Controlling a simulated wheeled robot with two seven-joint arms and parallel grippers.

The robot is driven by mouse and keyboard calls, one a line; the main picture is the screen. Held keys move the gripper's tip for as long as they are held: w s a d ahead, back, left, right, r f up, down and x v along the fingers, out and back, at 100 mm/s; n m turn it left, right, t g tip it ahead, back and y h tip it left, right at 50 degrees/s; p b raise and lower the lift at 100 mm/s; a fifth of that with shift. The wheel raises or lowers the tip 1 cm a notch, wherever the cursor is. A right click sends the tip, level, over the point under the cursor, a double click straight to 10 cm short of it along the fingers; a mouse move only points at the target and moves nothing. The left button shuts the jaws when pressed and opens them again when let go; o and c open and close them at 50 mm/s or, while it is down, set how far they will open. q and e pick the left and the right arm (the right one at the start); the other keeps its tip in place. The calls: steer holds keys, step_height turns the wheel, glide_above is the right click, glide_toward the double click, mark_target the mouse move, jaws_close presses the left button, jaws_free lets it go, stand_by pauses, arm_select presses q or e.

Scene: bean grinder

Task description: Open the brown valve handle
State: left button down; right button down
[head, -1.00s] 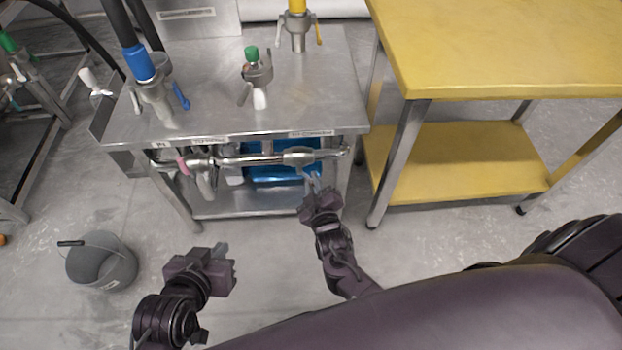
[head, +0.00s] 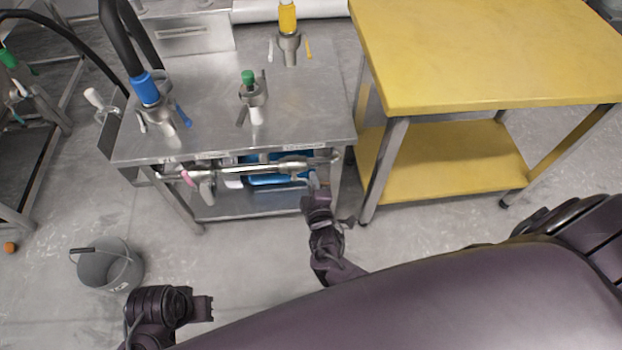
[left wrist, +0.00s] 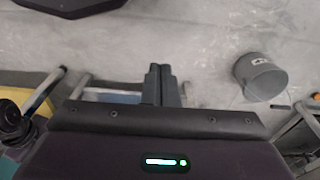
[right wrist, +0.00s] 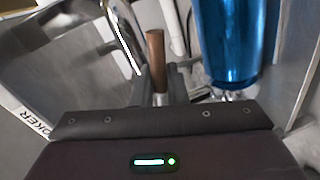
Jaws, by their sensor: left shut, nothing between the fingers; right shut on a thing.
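The brown valve handle (right wrist: 155,52) stands upright between the fingers of my right gripper (right wrist: 158,85) in the right wrist view. The gripper is shut on its metal lower part, and the brown end sticks out past the fingertips. In the head view my right gripper (head: 317,187) is under the right end of the horizontal steel pipe (head: 250,169) at the front of the steel table. The handle is hard to make out there. My left gripper (head: 206,308) is shut and empty, low over the floor. Its closed fingers (left wrist: 160,80) show in the left wrist view.
The steel table (head: 310,110) carries blue, green and yellow capped fittings. A blue container (right wrist: 228,40) is close beside my right gripper. A yellow table (head: 480,60) stands at right.

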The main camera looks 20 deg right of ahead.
steer(key=shift+r+n+p, duration=0.6)
steer(key=shift+n+p, duration=0.2)
steer(key=shift+n, duration=0.2)
arm_select(q)
step_height(320, 180, down, 9)
steer(key=shift+w+a, duration=0.15)
steer(key=shift+a, duration=0.25)
arm_select(e)
steer(key=shift+n+h, duration=0.3)
steer(key=shift+h, duration=0.1)
steer(key=c, duration=1.5)
jaws_free()
steer(key=shift+r, duration=0.1)
